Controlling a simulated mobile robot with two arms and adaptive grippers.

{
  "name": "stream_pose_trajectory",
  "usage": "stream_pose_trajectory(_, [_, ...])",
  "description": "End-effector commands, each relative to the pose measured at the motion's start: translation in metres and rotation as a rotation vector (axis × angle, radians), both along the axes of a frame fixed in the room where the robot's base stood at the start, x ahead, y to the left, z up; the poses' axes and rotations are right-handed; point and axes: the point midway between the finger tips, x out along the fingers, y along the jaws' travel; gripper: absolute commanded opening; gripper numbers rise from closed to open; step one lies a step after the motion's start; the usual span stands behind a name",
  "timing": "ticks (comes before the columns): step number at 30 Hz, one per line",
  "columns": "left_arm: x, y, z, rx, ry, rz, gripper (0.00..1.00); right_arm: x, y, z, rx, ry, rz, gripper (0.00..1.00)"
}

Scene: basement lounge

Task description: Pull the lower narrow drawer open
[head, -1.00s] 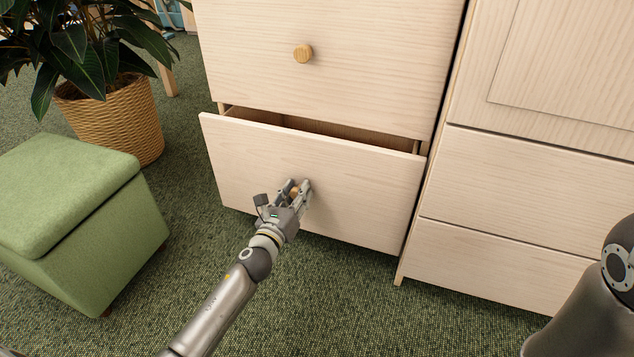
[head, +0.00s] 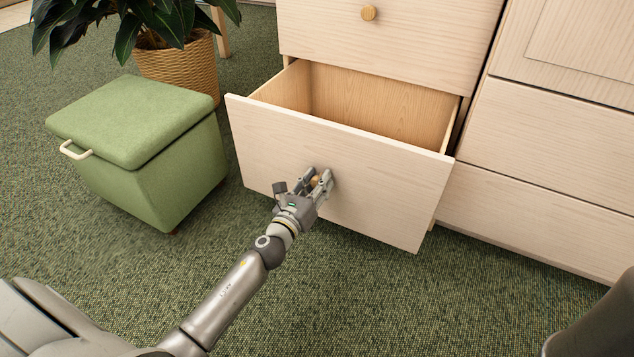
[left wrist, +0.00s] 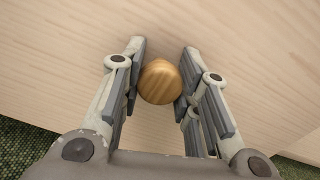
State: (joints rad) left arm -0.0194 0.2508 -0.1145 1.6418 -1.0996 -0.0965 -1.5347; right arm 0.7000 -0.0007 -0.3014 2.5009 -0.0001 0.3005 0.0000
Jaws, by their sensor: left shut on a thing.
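The lower narrow drawer (head: 265,140) is pale wood and stands well out of its cabinet, so its empty-looking inside shows. My left gripper (head: 320,181) is at the middle of the drawer front, shut on the round wooden knob (head: 315,181). In the left wrist view the knob (left wrist: 160,82) sits between the two fingers of the left gripper (left wrist: 161,85), with the drawer front (left wrist: 60,70) behind it. My right gripper does not show.
The upper drawer (head: 430,35) with its knob (head: 369,13) is shut. A green storage stool (head: 140,120) with a pale handle stands left of the drawer, near a potted plant's basket (head: 180,68). A wider cabinet (head: 550,140) is on the right. Green carpet (head: 420,310) in front is clear.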

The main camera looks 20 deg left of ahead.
Motion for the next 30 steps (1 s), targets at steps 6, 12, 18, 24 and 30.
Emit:
stream_pose_trajectory(6, [0.0, 0.0, 0.001, -0.003, -0.001, 0.0, 0.0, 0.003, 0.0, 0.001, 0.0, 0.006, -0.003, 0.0])
stream_pose_trajectory(12, [0.0, 0.0, 0.001, -0.002, -0.001, 0.0, 0.48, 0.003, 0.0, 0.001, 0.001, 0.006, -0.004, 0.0])
stream_pose_trajectory(18, [0.0, 0.0, 0.0, -0.001, -0.001, 0.0, 0.53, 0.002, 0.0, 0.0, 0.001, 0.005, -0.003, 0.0])
stream_pose_trajectory(24, [0.0, 0.0, 0.002, 0.001, -0.002, 0.0, 0.53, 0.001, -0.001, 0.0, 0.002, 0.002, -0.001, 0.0])
stream_pose_trajectory(30, [0.001, 0.001, 0.015, 0.005, -0.007, -0.002, 0.53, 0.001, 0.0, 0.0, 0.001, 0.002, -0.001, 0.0])
